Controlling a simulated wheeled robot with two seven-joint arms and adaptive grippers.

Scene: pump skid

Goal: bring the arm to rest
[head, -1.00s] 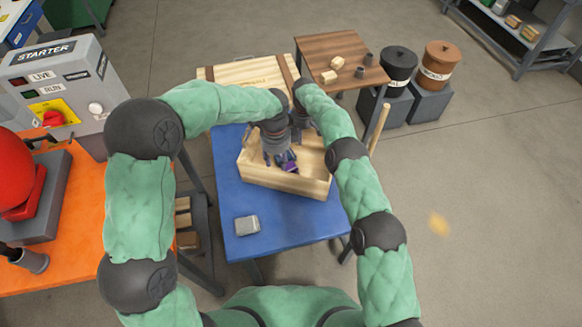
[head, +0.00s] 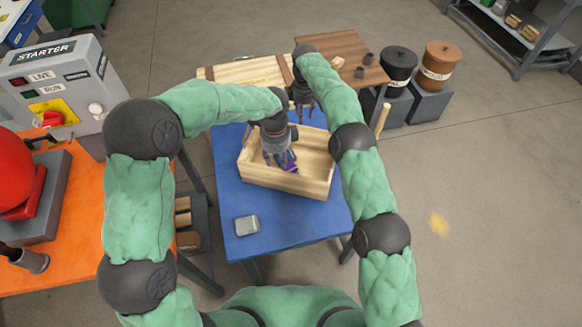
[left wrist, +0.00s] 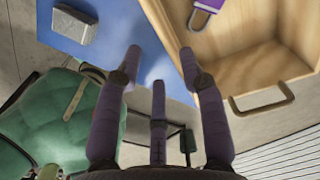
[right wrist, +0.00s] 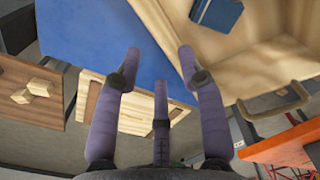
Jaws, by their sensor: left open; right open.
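My left gripper (head: 279,160) is open over the wooden box (head: 283,184) on the blue table. In the left wrist view its spread fingers (left wrist: 160,62) are empty beside the box wall (left wrist: 245,72). A purple padlock-like item (left wrist: 209,6) lies in the box; it also shows in the head view (head: 291,168), partly hidden by my left gripper. My right gripper (head: 303,106) is open behind the box's far side, and its fingers (right wrist: 157,62) hold nothing in the right wrist view. A dark blue item (right wrist: 217,13) lies in the box there.
A grey case (head: 247,225) lies on the blue table (head: 285,232) in front of the box. A pale wooden crate (head: 240,74) and a brown table (head: 345,50) stand behind. A starter cabinet (head: 60,80) stands left.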

